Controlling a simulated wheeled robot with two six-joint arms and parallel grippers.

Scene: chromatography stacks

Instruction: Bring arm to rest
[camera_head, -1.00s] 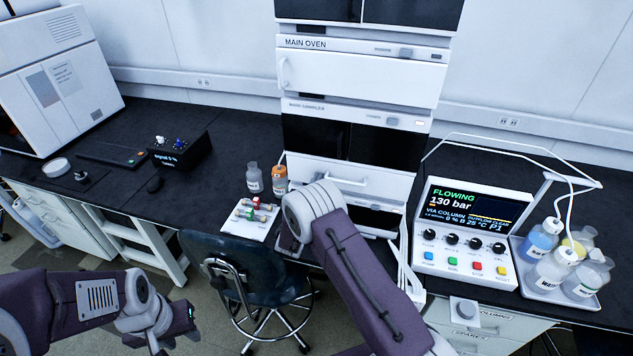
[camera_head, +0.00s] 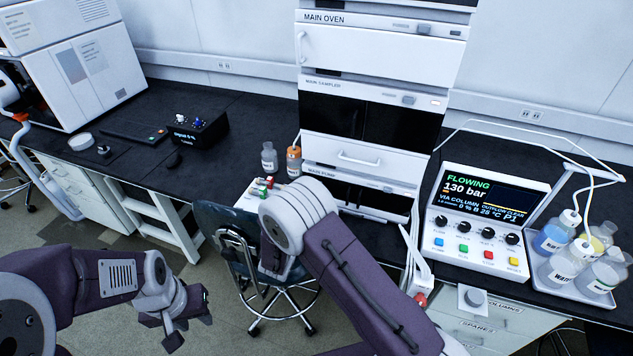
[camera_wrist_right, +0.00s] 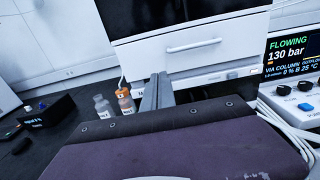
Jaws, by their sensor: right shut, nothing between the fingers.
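My left arm comes in low at the left of the head view, and its gripper (camera_head: 189,322) hangs over the floor, clear of the bench. Its fingers are too small and dark to tell open from shut. My right arm (camera_head: 345,275) is bent in front of the bench at the centre, with its purple link running to the lower right. Its gripper is hidden in the head view. In the right wrist view the right gripper (camera_wrist_right: 156,92) shows as grey fingers, shut and empty, in front of the instrument stack.
The instrument stack (camera_head: 375,55) stands behind my right arm. A control panel (camera_head: 480,222) reads FLOWING, 130 bar; a bottle tray (camera_head: 563,281) is at its right. Two small bottles (camera_head: 269,158) stand left of the stack. A dark chair (camera_head: 233,226) is between the arms.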

